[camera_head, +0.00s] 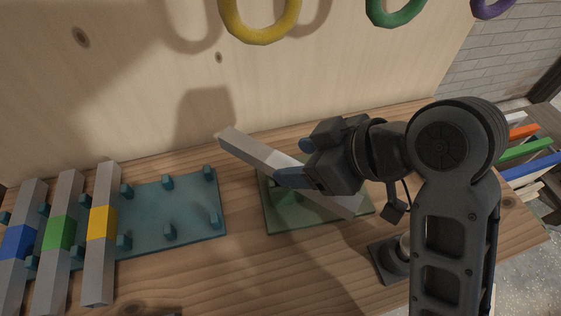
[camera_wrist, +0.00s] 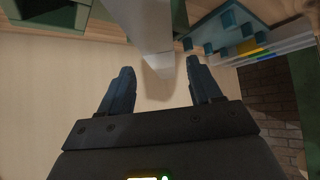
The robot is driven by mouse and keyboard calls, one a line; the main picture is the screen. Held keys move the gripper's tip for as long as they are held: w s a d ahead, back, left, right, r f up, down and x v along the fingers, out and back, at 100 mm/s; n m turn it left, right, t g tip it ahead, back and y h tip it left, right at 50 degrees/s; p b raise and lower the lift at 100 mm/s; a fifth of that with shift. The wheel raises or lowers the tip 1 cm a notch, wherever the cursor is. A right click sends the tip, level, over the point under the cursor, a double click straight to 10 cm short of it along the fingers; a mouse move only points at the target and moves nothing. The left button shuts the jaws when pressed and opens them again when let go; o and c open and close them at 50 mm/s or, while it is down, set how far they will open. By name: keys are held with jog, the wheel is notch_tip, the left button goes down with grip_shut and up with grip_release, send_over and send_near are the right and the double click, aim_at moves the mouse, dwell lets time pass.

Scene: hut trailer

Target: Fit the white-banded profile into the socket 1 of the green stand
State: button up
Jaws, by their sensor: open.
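The white-banded profile (camera_head: 245,147) is a grey square bar with a white band near its middle. It lies slantwise across the green stand (camera_head: 278,221), its upper-left end out past the stand's edge. In the wrist view the profile (camera_wrist: 148,28) comes down from the top towards the gap between my fingers. My gripper (camera_head: 288,177) is open at the profile's middle, with a finger over the band area. In the wrist view both fingers (camera_wrist: 160,72) are apart, one either side of the bar's line. The stand's sockets are mostly hidden by the profile and my gripper, so I cannot tell how the bar is seated.
A teal rack (camera_head: 150,238) with pegs stands left, holding blue-, green- and yellow-banded profiles (camera_head: 100,223). A small dark cylinder on a base (camera_head: 390,262) stands right of the green stand. Coloured rings (camera_head: 262,33) hang on the wooden wall behind. Bare table lies in front.

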aim_at(283, 163)
jog(key=shift+x, duration=1.9)
jog(key=shift+s, duration=0.15)
jog(key=shift+c, duration=0.4)
jog(key=c, duration=1)
grip_shut()
jog(key=shift+r, duration=0.15)
